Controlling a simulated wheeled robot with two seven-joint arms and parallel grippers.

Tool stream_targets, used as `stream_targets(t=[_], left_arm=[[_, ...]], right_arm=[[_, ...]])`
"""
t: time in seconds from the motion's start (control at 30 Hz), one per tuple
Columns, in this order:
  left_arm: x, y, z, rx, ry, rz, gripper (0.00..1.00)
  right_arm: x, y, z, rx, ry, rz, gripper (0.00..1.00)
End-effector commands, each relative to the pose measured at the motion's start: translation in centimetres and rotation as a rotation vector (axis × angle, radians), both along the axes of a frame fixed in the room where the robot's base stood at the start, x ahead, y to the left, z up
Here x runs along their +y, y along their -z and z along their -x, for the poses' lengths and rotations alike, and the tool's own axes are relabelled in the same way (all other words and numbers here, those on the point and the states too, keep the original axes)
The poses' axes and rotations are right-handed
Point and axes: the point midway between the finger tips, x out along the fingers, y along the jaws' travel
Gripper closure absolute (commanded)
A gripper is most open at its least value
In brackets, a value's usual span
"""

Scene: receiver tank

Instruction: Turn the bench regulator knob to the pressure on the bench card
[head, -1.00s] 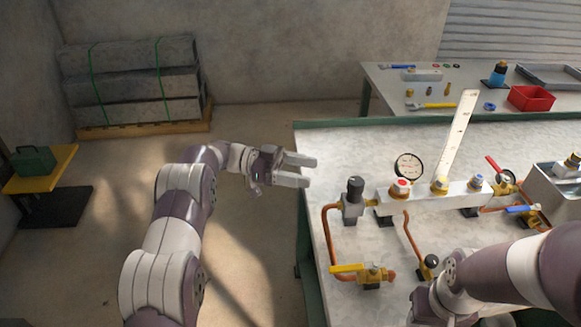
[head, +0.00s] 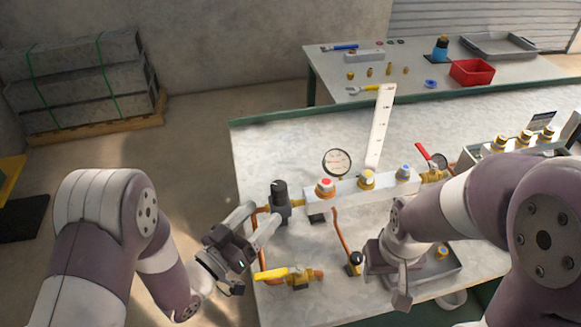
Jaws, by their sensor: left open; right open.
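The regulator with a black knob (head: 280,191) stands upright at the left end of the pale manifold block on the bench (head: 262,150). A round white-faced gauge (head: 337,162) stands behind the manifold; its reading is too small to tell. A tall white marked strip (head: 379,128) rises behind the block; I cannot tell whether it is the bench card. A small dark card (head: 541,122) shows at the far right, unreadable. My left gripper (head: 263,214) is open, its fingers pointing at the regulator, close to its lower left side. My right gripper (head: 398,290) is open, pointing down over the bench's front.
A yellow-handled valve (head: 290,275) and copper pipes lie in front of the regulator. A red-levered valve (head: 423,152) is at the right. A second table (head: 335,63) with a red bin (head: 472,72) stands behind.

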Motion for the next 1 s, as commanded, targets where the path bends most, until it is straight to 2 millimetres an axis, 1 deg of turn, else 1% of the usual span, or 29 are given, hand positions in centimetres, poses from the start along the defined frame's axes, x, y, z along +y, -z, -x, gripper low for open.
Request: stream_targets(t=[0.03,0.1,0.17,0.27,0.53,0.6,0.7,0.8,1.0], left_arm=[[1.2,2.1,1.0,0.026,-0.078,-0.088,0.35],[2.0,2.3,0.4,-0.022,-0.124,-0.178,0.35],[1.8,2.3,0.2,-0.047,-0.124,-0.211,0.35],[1.0,2.2,-1.0,-0.059,-0.121,-0.221,0.35],[-2.8,2.1,-6.7,-0.058,-0.12,-0.217,0.35],[-3.6,2.2,-7.9,-0.058,-0.121,-0.217,0.35],[-4.4,2.2,-9.3,-0.057,-0.122,-0.216,0.35],[-4.9,2.2,-10.0,-0.057,-0.122,-0.216,0.35],[-5.1,2.3,-10.3,-0.056,-0.122,-0.216,0.35]], right_arm=[[0.0,0.2,0.0,0.001,0.0,0.0,0.57],[0.0,0.2,0.0,0.001,0.0,0.0,0.57],[0.0,0.1,0.0,0.001,0.0,0.0,0.57],[0.0,-0.1,0.0,0.001,-0.001,0.0,0.57],[0.0,-1.0,0.0,0.001,0.0,0.0,0.57],[0.0,-1.2,0.0,0.0,0.0,0.0,0.57],[0.0,-1.4,0.0,0.0,0.0,0.0,0.57],[0.0,-1.4,0.0,0.0,-0.001,0.0,0.57],[0.0,-1.4,0.0,0.001,0.0,0.0,0.57]])
